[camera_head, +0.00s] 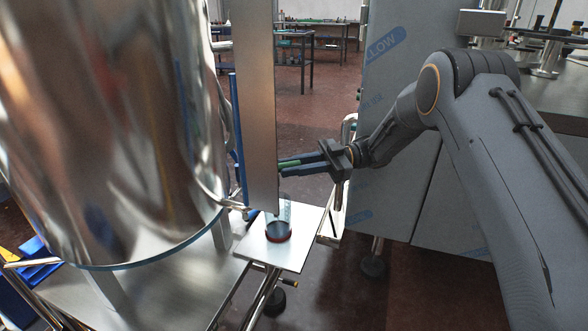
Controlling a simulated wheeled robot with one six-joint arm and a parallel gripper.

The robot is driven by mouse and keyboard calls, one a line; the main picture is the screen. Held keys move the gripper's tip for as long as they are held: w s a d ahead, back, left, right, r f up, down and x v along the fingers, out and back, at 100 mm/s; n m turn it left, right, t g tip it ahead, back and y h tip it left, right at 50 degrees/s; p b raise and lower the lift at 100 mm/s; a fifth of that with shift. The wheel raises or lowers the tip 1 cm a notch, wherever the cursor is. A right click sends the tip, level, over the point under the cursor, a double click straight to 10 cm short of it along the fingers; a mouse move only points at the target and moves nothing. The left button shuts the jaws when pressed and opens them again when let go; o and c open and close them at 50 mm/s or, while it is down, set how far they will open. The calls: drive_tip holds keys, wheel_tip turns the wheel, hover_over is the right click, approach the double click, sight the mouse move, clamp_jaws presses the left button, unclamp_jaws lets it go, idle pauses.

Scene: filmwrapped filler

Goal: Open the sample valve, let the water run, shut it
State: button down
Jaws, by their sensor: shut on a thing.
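My gripper (283,167) reaches in from the right, and its fingers end at the right edge of a tall steel panel (261,110). The fingertips and what they grip are hidden behind this panel. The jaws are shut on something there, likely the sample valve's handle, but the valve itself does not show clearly. A thin metal pipe (234,205) runs from the large shiny tank (110,130) towards the panel's lower end. A clear glass vessel (278,228) with a dark, reddish-rimmed bottom stands upright below, on a small square plate (298,250). No running water can be made out.
A grey cabinet (395,190) with blue-lettered film stands close behind my arm. The tall panel and tank crowd the gripper's left side. Open red-brown floor (320,125) stretches back to distant workbenches.

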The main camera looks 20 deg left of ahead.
sight(291, 162)
drive_tip(key=c, duration=1.6)
unclamp_jaws()
drive_tip(key=shift+r, duration=0.1)
wheel_tip(291, 162, up, 10)
drive_tip(key=shift+f, duration=0.1)
